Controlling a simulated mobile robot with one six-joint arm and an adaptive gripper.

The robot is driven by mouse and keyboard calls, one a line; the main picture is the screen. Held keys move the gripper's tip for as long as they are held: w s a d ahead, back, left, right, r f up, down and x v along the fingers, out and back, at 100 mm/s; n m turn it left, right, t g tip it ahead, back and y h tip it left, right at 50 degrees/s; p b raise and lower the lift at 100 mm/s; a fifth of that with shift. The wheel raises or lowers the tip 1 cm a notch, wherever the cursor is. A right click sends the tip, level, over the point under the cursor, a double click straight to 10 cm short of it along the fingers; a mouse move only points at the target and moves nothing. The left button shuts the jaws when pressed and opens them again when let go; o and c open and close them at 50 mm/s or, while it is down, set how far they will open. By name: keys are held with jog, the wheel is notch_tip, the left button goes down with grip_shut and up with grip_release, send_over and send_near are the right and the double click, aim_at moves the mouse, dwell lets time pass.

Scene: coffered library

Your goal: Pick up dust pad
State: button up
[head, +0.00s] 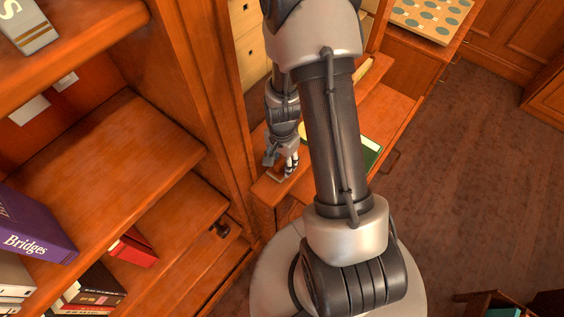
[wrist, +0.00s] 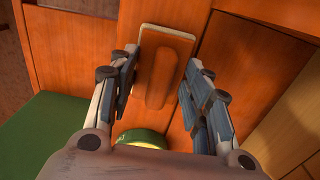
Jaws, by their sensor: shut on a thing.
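The dust pad (wrist: 180,42) is a flat brownish block with a pale edge and a raised wooden grip along its middle. In the wrist view it lies between the two fingers of my gripper (wrist: 163,88), which is shut on it. In the head view my gripper (head: 280,165) points down at the near end of a wooden desk-like surface (head: 272,192). The pad (head: 278,178) shows there as a small piece under the fingers, partly hidden by them. I cannot tell whether it still touches the wood.
A green flat thing (head: 371,152) lies on the surface beyond, partly behind my arm. A round green-rimmed thing (wrist: 140,138) is close to my gripper. A bookshelf (head: 110,150) with books stands close on the left. Open floor (head: 450,180) lies to the right.

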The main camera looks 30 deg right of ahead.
aim_at(282, 161)
notch_tip(282, 161, up, 20)
jog(key=p, duration=0.6)
jog(key=shift+p, duration=0.4)
jog(key=shift+f, duration=0.1)
